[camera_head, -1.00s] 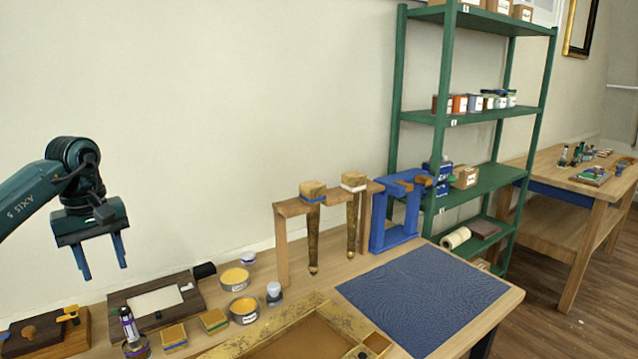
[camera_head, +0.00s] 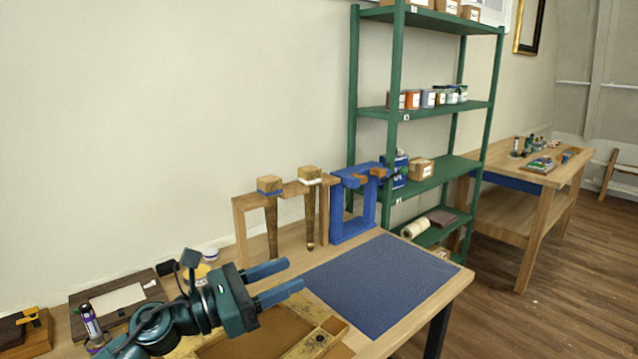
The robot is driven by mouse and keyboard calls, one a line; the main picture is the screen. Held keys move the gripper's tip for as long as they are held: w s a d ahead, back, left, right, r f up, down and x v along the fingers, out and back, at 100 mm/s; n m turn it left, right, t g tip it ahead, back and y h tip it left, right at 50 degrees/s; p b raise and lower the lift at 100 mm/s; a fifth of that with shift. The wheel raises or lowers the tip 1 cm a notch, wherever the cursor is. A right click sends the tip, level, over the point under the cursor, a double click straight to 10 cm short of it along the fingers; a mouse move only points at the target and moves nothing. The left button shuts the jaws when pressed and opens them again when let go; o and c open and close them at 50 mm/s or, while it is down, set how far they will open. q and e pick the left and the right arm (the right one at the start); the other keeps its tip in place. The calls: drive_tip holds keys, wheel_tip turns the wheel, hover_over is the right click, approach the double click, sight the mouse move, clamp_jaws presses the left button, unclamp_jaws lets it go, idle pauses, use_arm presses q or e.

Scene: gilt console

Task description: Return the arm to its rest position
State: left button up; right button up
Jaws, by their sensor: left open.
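My left gripper (camera_head: 283,283) is in the lower middle of the head view. Its two blue fingers are apart with nothing between them, and they point right. It hangs above the workbench (camera_head: 422,312), over the left part of the gilt frame (camera_head: 332,325) and near the left edge of the blue mat (camera_head: 380,283). My left arm comes in from the bottom left and hides part of the bench and the small items there. My right gripper is not in view.
A wooden rack (camera_head: 239,228) holding gilt legs and a blue stand (camera_head: 338,213) stand behind the mat. A green shelf (camera_head: 396,130) is beyond. A white-topped board (camera_head: 112,300) lies at left. The mat is clear.

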use_arm(q)
drive_tip(key=s+a+f+m+t+y, duration=0.1)
drive_tip(key=s+a+f+m+y, duration=0.35)
drive_tip(key=m, duration=0.65)
drive_tip(key=s+a+f+m+t+y, duration=0.15)
drive_tip(key=a+f+m+y, duration=0.45)
drive_tip(key=m, duration=0.6)
drive_tip(key=s+a+f+m+t+y, duration=0.2)
drive_tip(key=s+a+f+m+y, duration=0.15)
drive_tip(key=m+y, duration=0.55)
drive_tip(key=s+f+n+g+h, duration=0.1)
drive_tip(key=s+f+n+g, duration=0.2)
drive_tip(key=s+f+g, duration=0.5)
drive_tip(key=s+f+n+g+h, duration=0.2)
drive_tip(key=s+f+n+g, duration=0.15)
drive_tip(key=s, duration=0.85)
drive_tip(key=w+d+f+t+h+b, duration=0.2)
drive_tip(key=w+d+f+t+b, duration=0.2)
drive_tip(key=w+d+f+t, duration=0.2)
wheel_tip(320, 180, down, 4)
drive_tip(key=shift+w+d+f+m+t+h, duration=0.15)
drive_tip(key=shift+w+f+m+t+h, duration=0.2)
drive_tip(key=shift+t, duration=0.65)
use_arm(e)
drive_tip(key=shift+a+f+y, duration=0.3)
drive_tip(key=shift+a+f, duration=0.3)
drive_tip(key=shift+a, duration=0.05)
